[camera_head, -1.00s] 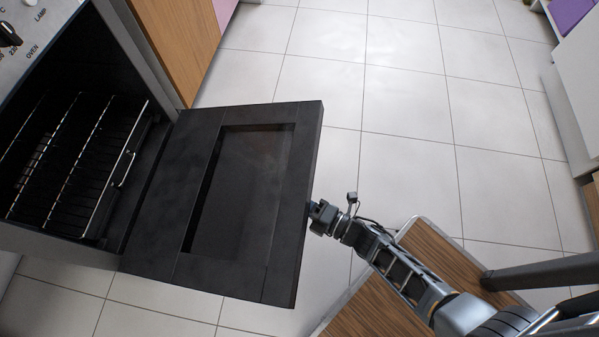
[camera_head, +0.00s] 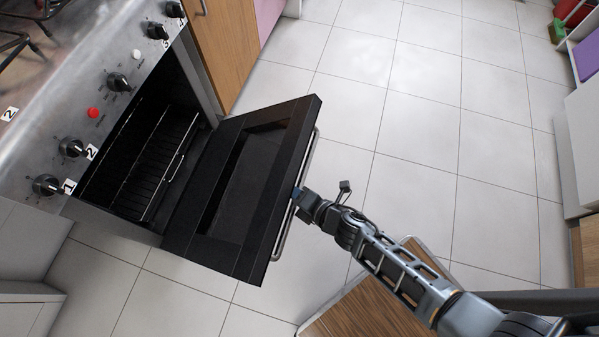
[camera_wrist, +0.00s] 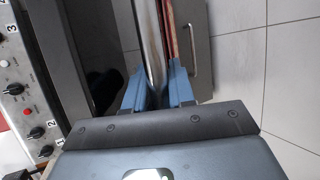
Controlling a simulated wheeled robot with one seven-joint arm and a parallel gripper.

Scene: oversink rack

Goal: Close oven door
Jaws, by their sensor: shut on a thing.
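The oven door (camera_head: 246,185) is a black panel with a recessed window, hinged at its lower edge and partly open, tilted up from level. Its metal handle bar (camera_head: 282,243) runs along the outer edge and also shows in the wrist view (camera_wrist: 151,45). My gripper (camera_head: 298,194) is at the middle of that edge, with its blue fingers (camera_wrist: 158,88) shut on the handle. The oven (camera_head: 110,80) stands at the left, its cavity and wire rack (camera_head: 160,165) visible through the opening. The gripper's grip is partly hidden by the door edge in the head view.
The control panel has several black knobs (camera_head: 72,147) and a red button (camera_head: 93,112). A wooden cabinet (camera_head: 225,45) stands beside the oven. Tiled floor (camera_head: 420,120) is clear beyond the door. White shelving (camera_head: 580,130) stands at the far right.

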